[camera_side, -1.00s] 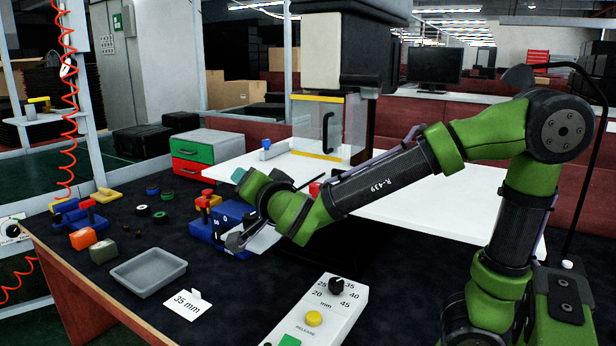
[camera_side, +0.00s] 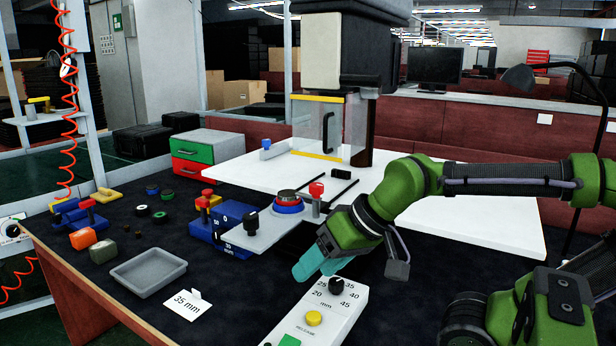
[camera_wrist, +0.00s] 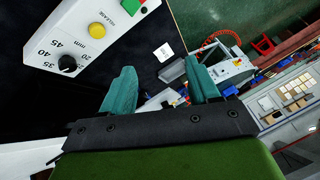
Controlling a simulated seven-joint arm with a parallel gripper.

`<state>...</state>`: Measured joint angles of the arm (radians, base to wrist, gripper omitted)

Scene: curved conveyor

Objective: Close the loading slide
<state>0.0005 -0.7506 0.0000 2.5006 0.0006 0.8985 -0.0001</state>
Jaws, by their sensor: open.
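The loading slide is a grey plate (camera_side: 270,238) with a black knob (camera_side: 251,220) at its front-left end. It sits out in front of the press, on the white table's near side. A round part with red and blue rings (camera_side: 288,203) and a red-topped clamp (camera_side: 316,197) are on it. Dark rails (camera_side: 331,190) run behind it towards the press. My gripper (camera_side: 318,264) has teal fingers and hangs right of and nearer than the slide, apart from it, above the control box. In the wrist view my gripper (camera_wrist: 160,86) shows spread, empty fingers.
The white control box (camera_side: 320,318) with black dial and yellow button lies below my gripper. A blue scale block (camera_side: 222,228) stands left of the slide. The clear guard (camera_side: 342,125) hangs under the press. A grey tray (camera_side: 148,272) and 35 mm card (camera_side: 187,304) lie front left.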

